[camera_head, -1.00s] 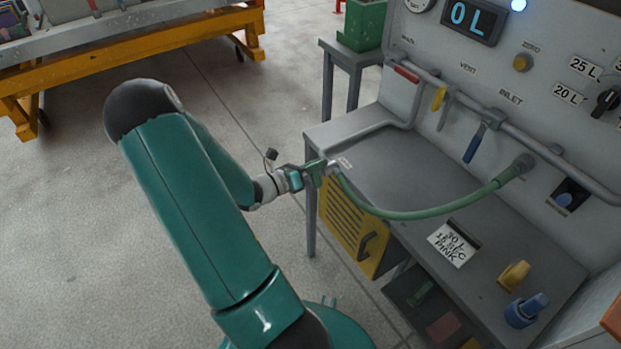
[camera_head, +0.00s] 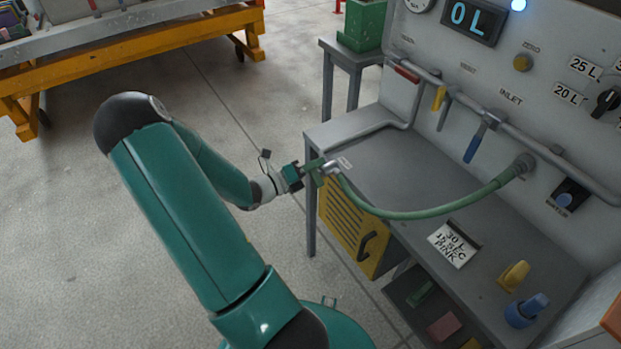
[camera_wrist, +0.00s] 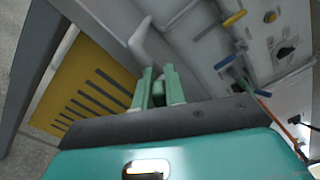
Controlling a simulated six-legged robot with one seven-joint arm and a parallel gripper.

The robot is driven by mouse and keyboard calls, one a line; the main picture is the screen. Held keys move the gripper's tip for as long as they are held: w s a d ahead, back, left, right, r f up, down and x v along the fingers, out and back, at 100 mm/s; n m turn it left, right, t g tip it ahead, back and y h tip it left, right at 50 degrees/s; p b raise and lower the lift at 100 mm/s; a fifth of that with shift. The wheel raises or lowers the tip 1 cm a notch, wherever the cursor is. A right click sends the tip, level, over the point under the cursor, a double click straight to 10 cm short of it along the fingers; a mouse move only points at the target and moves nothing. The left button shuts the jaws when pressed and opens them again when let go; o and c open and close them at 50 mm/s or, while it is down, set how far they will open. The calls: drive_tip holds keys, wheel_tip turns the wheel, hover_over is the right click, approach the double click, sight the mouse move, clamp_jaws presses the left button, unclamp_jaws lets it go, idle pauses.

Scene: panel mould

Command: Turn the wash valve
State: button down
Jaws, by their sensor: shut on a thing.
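The wash valve appears to be the red-handled lever (camera_head: 406,72) on the pipe at the left of the grey panel; the label above it is too blurred to read. My gripper (camera_head: 324,167) is at the bench's left edge, well in front of and below that lever. It is shut on the free end of the green hose (camera_head: 430,213), beside a metal fitting and a white tag. The hose sags across the bench to a port on the panel. In the wrist view my gripper's green fingers (camera_wrist: 158,88) are close together; the grip is partly hidden.
A yellow handle (camera_head: 440,98) and a blue handle (camera_head: 474,143) hang on the same pipe. The bench (camera_head: 400,165) carries a card (camera_head: 454,243), a yellow piece (camera_head: 514,275) and a blue piece (camera_head: 527,310). A yellow louvred box (camera_head: 350,228) stands beneath. Open floor lies left.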

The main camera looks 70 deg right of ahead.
drive_tip(key=shift+w+f+n, duration=0.1)
drive_tip(key=shift+f+n, duration=0.15)
drive_tip(key=shift+n, duration=0.75)
drive_tip(key=n, duration=0.3)
drive_tip(key=shift+w+f, duration=0.1)
drive_tip(key=shift+f, duration=0.25)
drive_tip(key=c, duration=1.4)
unclamp_jaws()
drive_tip(key=shift+d, duration=0.1)
drive_tip(key=shift+c, duration=0.2)
drive_tip(key=v, duration=1.3)
drive_tip(key=shift+w+a, duration=0.25)
drive_tip(key=shift+a, duration=0.1)
